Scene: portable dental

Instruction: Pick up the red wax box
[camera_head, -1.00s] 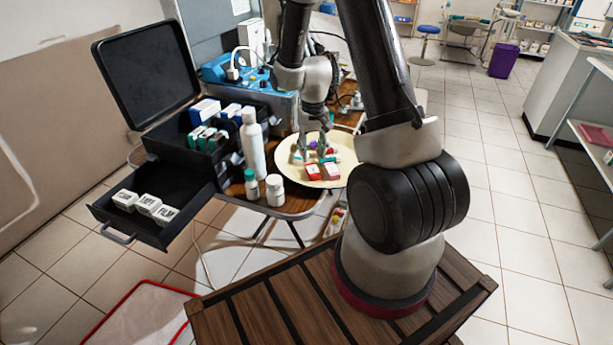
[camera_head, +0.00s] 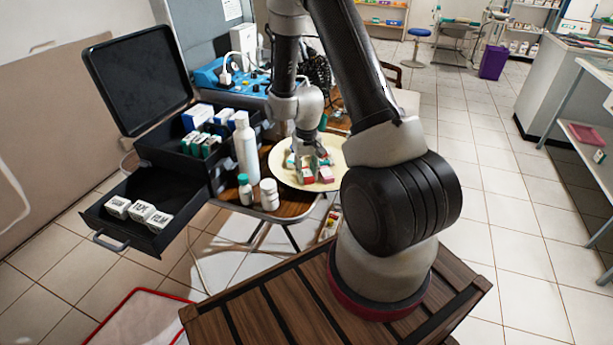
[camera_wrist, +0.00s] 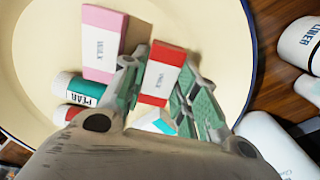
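The red wax box (camera_wrist: 161,75), red with a white label, lies on the cream plate (camera_wrist: 215,35). It also shows in the head view (camera_head: 307,175), on the plate's near side (camera_head: 279,172). My gripper (camera_wrist: 160,72) is down at the plate, its fingers open on either side of the red box. The left finger is very close to the box; I cannot tell whether either finger touches it. A pink wax box (camera_wrist: 103,45) lies just left of the left finger. The box's near end is partly hidden between the fingers.
White bottles (camera_head: 247,147) stand left of the plate. The black case (camera_head: 140,75) has an open drawer (camera_head: 123,238) with white boxes.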

